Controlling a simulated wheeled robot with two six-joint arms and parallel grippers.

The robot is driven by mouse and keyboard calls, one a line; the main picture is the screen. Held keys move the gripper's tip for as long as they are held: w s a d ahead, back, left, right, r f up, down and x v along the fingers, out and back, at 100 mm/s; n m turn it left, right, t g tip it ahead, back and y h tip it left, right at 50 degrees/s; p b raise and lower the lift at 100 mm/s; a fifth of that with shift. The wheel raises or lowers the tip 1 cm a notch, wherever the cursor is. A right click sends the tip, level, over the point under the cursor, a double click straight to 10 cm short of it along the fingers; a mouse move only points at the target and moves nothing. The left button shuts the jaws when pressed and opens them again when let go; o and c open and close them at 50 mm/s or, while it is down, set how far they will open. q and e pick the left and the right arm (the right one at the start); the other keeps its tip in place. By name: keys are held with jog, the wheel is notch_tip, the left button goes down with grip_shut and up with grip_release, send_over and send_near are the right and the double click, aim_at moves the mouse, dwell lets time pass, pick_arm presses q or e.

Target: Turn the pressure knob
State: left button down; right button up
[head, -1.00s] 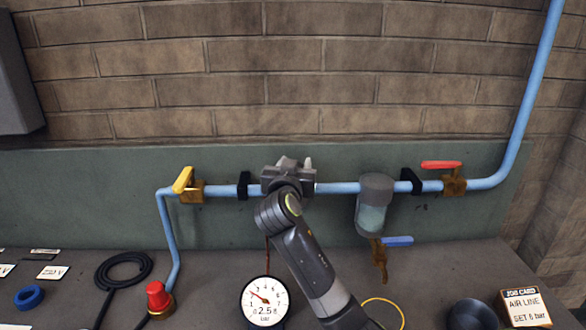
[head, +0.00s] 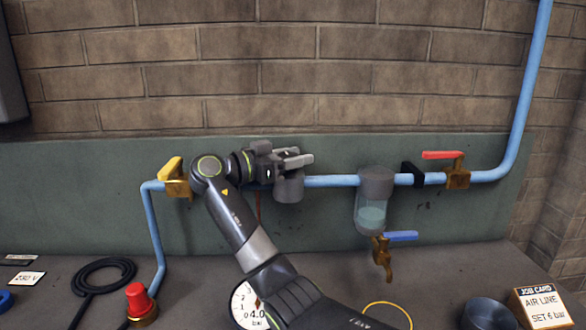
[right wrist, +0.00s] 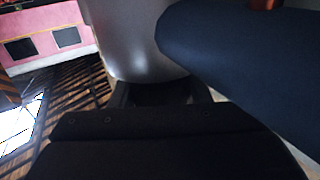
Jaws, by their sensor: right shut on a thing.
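My right gripper (head: 294,160) is at the grey pressure regulator (head: 289,189) on the blue pipe, its fingers pointing right in the head view. It is shut on the pressure knob, which the fingers mostly hide. The right wrist view shows a smooth grey cylinder (right wrist: 130,45) close to the gripper; a dark part (right wrist: 160,94) lies at its end. The pressure gauge (head: 242,302) stands below on the bench, partly behind my arm, and its display reads 4.0 bar. The job card (head: 541,305) at right says "AIR LINE SET 6 bar". My left gripper is out of view.
A yellow-handled valve (head: 172,170) sits left of the regulator, close to my arm. Right of it are a clear bowl filter (head: 372,213), a blue drain lever (head: 401,236) and a red-handled valve (head: 442,155). A dark cup (head: 490,316) stands at front right.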

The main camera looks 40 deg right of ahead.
jog(key=shift+s+f+m+g+y+b, duration=0.15)
jog(key=shift+m+g+b, duration=0.25)
jog(key=shift+g, duration=0.4)
jog(key=shift+r+m+g+y+b, duration=0.15)
jog(key=shift+m+g+b, duration=0.1)
jog(key=shift+m+g, duration=0.4)
jog(key=shift+g, duration=0.25)
jog(key=o, duration=1)
